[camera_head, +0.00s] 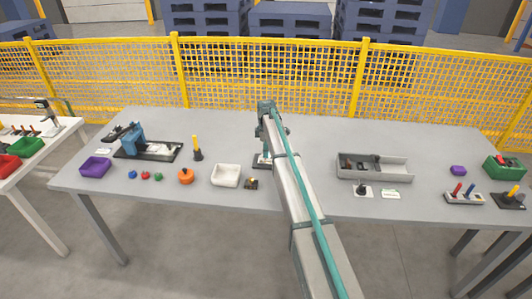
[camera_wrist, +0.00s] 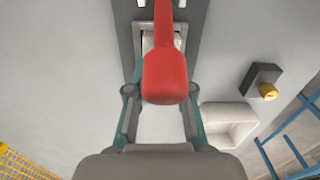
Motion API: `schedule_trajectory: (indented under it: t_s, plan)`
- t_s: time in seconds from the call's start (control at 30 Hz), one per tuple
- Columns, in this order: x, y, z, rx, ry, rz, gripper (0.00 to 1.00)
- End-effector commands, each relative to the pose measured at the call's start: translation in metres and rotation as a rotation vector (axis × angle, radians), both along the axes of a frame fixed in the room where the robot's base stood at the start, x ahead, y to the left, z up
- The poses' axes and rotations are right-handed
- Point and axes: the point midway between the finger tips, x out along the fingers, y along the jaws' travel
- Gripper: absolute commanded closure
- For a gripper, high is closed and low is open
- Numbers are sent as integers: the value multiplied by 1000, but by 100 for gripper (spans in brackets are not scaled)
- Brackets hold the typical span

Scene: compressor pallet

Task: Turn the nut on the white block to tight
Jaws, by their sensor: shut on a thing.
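My gripper (camera_wrist: 162,70) points down at a dark fixture plate (camera_wrist: 124,38) in the wrist view. The red handle (camera_wrist: 166,80) has a thick end near the camera, between my fingers, and narrows toward the top edge. A small pale part (camera_wrist: 148,41) shows behind it, partly covered; I cannot tell whether this is the white block. I cannot make out the nut. In the head view my arm covers most of this fixture (camera_head: 260,161).
A white tray (camera_head: 226,175) and a dark block with a yellow knob (camera_head: 251,183) stand close by; the tray (camera_wrist: 230,122) also shows in the wrist view. An orange part (camera_head: 185,176) lies further left. A grey divided bin (camera_head: 400,172) stands right of my arm. The back of the table is clear.

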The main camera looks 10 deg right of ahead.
Motion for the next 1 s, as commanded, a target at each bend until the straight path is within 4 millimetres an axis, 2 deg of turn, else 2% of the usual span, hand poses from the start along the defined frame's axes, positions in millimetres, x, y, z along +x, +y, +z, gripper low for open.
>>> schedule_trajectory:
  t_s: [0.07,0.1,0.23,0.67,0.87,1.0]
  plan:
    - [0,0,0,0,0,0,100]
    - [0,0,0,0,0,1,75]
    - [0,0,0,0,0,1,54]
    - [1,0,6,0,-2,2,53]
    - [1,0,34,0,-2,2,53]
    - [2,0,61,0,-2,2,53]
